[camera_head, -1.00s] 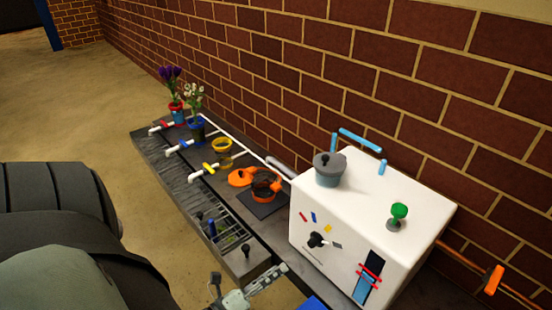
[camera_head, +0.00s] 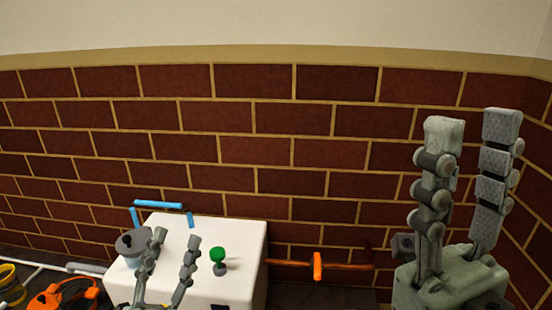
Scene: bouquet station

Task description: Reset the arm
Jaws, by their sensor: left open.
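My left gripper (camera_head: 176,245) is at the lower left of the head view, in front of the white box. Its two fingers stand apart and point up, with nothing seen between them but the box face. My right gripper (camera_head: 462,140) is large and close at the right edge, raised in front of the brick wall. Its two fingers point up with a gap between them, and it is empty.
The white box (camera_head: 235,250) carries a grey lidded pot (camera_head: 132,241), a green knob (camera_head: 218,254) and a blue handle (camera_head: 158,204). An orange bar with a tab (camera_head: 318,266) runs right from it. Orange (camera_head: 60,296) and yellow (camera_head: 10,285) items sit at the lower left.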

